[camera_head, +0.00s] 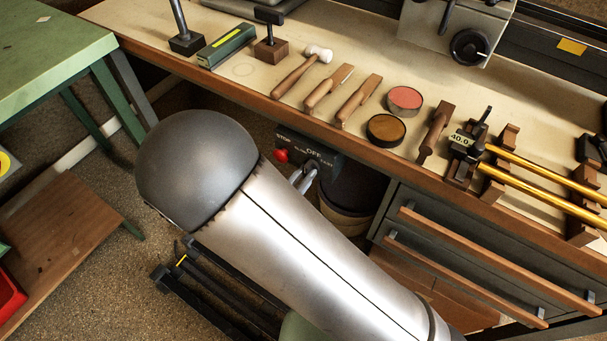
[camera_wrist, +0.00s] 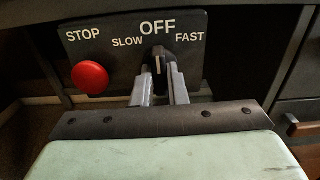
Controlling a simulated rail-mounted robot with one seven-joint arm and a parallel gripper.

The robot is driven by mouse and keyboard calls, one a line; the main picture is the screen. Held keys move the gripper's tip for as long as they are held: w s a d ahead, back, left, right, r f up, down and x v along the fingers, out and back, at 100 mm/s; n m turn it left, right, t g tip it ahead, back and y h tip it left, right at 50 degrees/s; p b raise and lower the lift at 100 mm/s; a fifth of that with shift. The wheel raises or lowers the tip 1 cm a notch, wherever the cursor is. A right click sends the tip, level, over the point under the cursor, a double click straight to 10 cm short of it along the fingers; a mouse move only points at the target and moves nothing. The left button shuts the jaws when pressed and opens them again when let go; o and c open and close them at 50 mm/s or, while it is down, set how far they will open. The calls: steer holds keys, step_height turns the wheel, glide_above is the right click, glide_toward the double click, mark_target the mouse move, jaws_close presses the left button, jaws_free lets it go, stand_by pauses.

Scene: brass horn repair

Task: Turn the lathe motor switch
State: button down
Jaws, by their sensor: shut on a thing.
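The lathe motor switch is a black knob (camera_wrist: 158,60) on a dark panel (camera_wrist: 110,55) marked SLOW, OFF and FAST. Its pale pointer line stands about upright, towards OFF. My gripper (camera_wrist: 160,74) is shut on the knob, with one grey finger on each side. In the head view the panel (camera_head: 328,160) hangs under the bench's front edge. My gripper (camera_head: 303,180) reaches it there, partly hidden by my arm, and the knob cannot be made out.
A red STOP button (camera_wrist: 90,77) sits left of the knob, close to my left finger. The wooden bench top (camera_head: 345,60) above holds mallets, round tins and brass tubes on supports. Drawers (camera_head: 480,255) are to the right. A green table (camera_head: 50,45) stands at the left.

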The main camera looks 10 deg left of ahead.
steer(key=shift+r, duration=0.1)
steer(key=n+p, duration=0.3)
steer(key=p, duration=0.1)
steer(key=shift+r+n, duration=0.1)
steer(key=shift+n, duration=0.2)
steer(key=shift+f+n+p, duration=0.2)
steer(key=shift+n+p, duration=1.75)
steer(key=shift+n, duration=0.05)
steer(key=c, duration=1.4)
jaws_free()
steer(key=shift+c, duration=0.2)
steer(key=v, duration=1.7)
steer(key=shift+s+b, duration=0.3)
steer(key=shift+b, duration=0.05)
